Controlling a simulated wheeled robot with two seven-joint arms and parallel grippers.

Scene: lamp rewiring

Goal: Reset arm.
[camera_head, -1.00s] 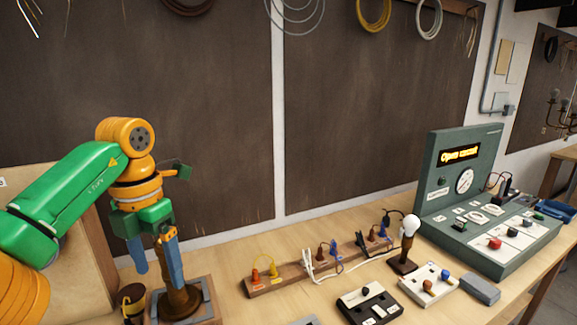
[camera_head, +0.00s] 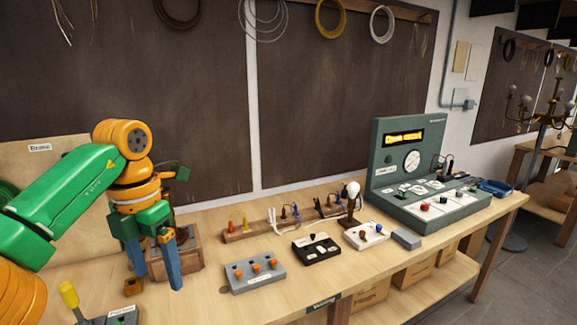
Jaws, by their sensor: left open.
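My left gripper (camera_head: 158,280) hangs fingers-down over the left part of the workbench (camera_head: 225,305), at the end of my green and orange arm. Its two blue fingers are apart, and I see nothing held between them. A wooden box (camera_head: 188,252) stands right behind the fingers and is partly hidden by them. A small brown block (camera_head: 133,287) sits on the bench just below the left-hand finger. My right gripper is not in view.
A terminal rail (camera_head: 235,234), a grey three-knob box (camera_head: 255,274), a black switch block (camera_head: 317,249) and a bulb on a stand (camera_head: 352,197) stand mid-bench. A green test console (camera_head: 388,165) is at right. A yellow-handled tool (camera_head: 68,294) is front left.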

